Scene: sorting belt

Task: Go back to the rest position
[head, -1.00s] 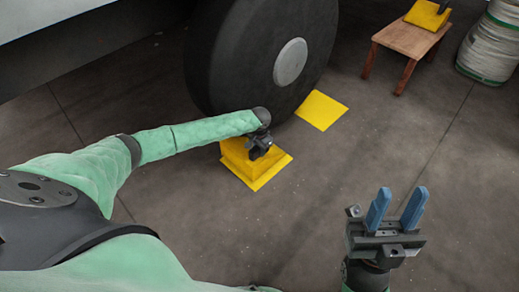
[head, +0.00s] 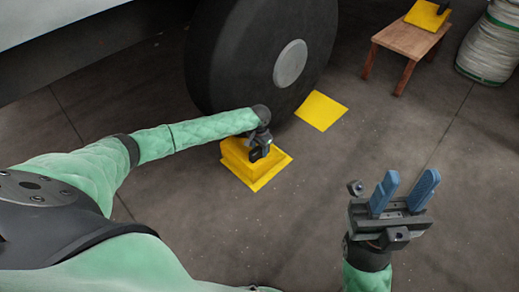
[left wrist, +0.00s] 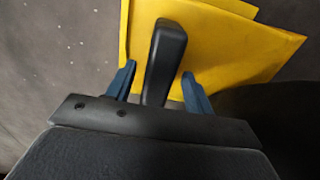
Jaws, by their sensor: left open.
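A yellow wheel chock (head: 236,156) sits on the floor on a yellow patch (head: 262,180) in front of the big black wheel (head: 228,60). My left gripper (head: 259,155) is low over the chock. In the left wrist view, the chock (left wrist: 225,45) has a black handle (left wrist: 164,60). The handle stands between the blue fingers of my left gripper (left wrist: 160,85), with a gap visible on both sides. That gripper is open. My right gripper (head: 408,188) is raised over bare floor at the lower right, its blue fingers apart and nothing between them.
A second yellow patch (head: 321,110) lies bare beside the wheel. A wooden stool (head: 408,38) at the upper right bears another yellow chock (head: 427,15). A pale ribbed container (head: 490,45) stands next to it. The floor between my arms is clear.

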